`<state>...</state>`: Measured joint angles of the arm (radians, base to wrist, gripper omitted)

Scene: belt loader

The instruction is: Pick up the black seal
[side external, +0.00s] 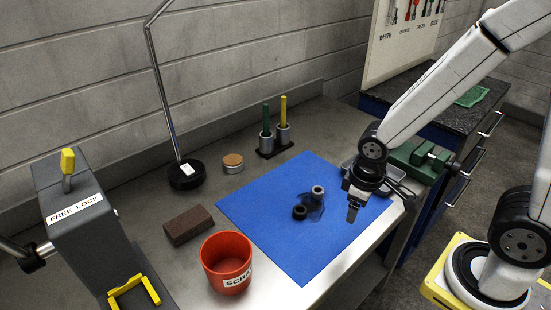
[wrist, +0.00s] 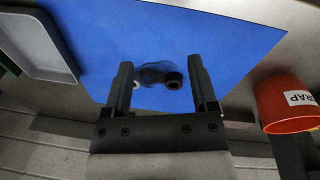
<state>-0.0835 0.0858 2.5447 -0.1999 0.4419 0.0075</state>
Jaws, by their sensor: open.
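The black seal (side external: 299,213) is a small dark ring on the blue mat (side external: 257,207). In the wrist view the seal (wrist: 173,80) shows between my fingers in the picture, nearer the right one. My gripper (side external: 352,214) is open and empty, above the mat to the right of the seal in the side view. It also shows in the wrist view (wrist: 160,64). A small grey cylindrical part (side external: 318,190) and a dark see-through piece (side external: 313,206) lie close beside the seal. I cannot tell whether they touch it.
A red scrap bin (side external: 226,262) and a brown block (side external: 188,225) stand left of the mat. A grey tray (wrist: 38,45) is at the mat's other end. Green and yellow pens (side external: 283,110) stand in holders behind. The mat's left part is clear.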

